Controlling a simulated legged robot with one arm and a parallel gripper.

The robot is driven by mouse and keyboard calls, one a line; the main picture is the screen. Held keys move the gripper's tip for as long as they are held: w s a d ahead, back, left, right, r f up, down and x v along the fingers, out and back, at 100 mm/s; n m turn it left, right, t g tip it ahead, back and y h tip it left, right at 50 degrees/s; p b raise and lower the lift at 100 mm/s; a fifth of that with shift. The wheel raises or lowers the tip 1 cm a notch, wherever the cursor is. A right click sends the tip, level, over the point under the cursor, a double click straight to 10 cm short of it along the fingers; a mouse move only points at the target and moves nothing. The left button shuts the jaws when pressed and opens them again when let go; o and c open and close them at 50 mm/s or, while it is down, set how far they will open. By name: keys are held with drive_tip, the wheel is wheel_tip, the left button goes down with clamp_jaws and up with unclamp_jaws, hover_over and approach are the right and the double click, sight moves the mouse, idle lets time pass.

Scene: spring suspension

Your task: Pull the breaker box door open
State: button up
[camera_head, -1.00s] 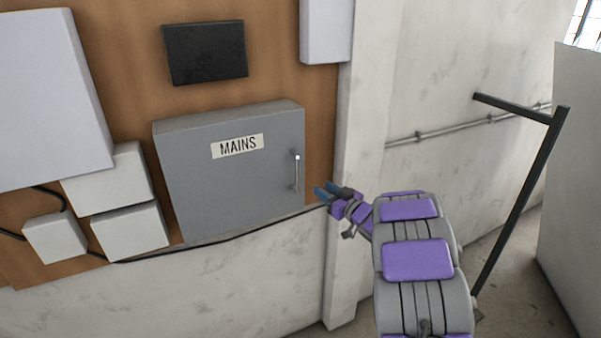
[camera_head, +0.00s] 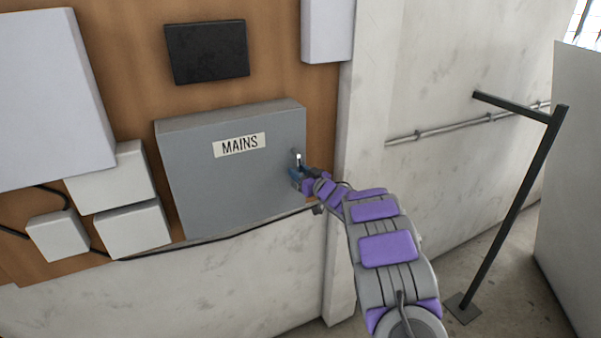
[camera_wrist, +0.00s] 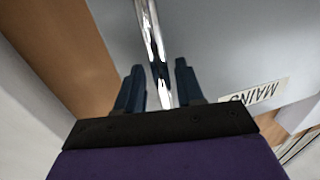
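The grey breaker box door (camera_head: 225,180), labelled MAINS, is closed on the wooden board in the head view. Its upright metal handle (camera_head: 298,159) is near the right edge; the lower part is hidden by my gripper. My gripper (camera_head: 294,176) is at the handle. In the wrist view, the shiny handle (camera_wrist: 151,38) runs down between the two blue fingers of my gripper (camera_wrist: 158,82). The fingers are apart, with a gap on each side of the handle. The door (camera_wrist: 225,50) and part of its label (camera_wrist: 256,92) show there too.
White boxes (camera_head: 130,230) and a black cable lie left of and below the breaker box. A black panel (camera_head: 207,52) is above it. A white pillar (camera_head: 350,130) stands close on the right. A dark metal post (camera_head: 512,210) stands farther right, with open floor around its foot.

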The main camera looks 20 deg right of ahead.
drive_tip(key=shift+w+a, duration=0.1)
drive_tip(key=shift+a, duration=0.25)
drive_tip(key=shift+c, duration=1)
drive_tip(key=shift+d, duration=0.35)
drive_tip(key=c, duration=0.4)
clamp_jaws()
drive_tip(key=shift+a, duration=0.15)
